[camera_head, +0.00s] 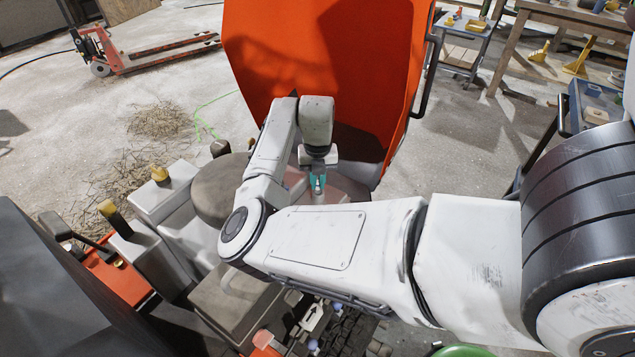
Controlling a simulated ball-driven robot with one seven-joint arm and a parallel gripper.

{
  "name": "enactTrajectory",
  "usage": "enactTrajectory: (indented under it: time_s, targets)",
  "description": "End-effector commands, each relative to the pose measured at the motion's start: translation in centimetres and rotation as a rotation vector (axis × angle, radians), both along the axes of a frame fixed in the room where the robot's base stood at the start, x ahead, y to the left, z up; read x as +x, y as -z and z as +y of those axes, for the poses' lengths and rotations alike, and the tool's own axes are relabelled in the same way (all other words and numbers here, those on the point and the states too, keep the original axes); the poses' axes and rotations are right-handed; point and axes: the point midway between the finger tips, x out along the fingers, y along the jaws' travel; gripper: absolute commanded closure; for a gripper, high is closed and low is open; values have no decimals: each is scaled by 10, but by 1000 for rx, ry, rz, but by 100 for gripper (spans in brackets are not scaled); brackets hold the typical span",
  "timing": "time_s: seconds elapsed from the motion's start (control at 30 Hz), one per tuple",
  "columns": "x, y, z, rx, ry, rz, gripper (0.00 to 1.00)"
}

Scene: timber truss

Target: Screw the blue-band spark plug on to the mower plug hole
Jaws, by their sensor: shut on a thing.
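My gripper (318,182) is at the end of my arm in the middle of the head view, pointing down near the foot of the orange hood. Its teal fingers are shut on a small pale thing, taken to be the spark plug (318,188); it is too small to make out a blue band. The mower (215,245), with grey covers and an orange body, spreads below and left of my arm. The plug hole is not visible; my gripper and arm hide that area. I cannot tell whether the held plug touches the mower.
The raised orange hood (315,70) stands just behind my gripper. Yellow-topped parts (160,175) rise on the left. A pallet jack (130,55) stands at the back left. A wooden table (560,20) and a dark-edged tray (595,105) are at the right.

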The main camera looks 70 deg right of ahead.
Motion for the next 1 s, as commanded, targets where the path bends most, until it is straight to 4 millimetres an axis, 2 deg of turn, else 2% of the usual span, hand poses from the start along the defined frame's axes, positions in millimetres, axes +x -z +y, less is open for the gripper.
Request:
enactTrajectory:
  time_s: [0.13,0.5,1.0]
  targets:
    - [2,-1,-1,-5,73,-3,100]
    - [2,-1,-1,-6,86,-3,100]
    - [4,2,-2,-10,198,-8,100]
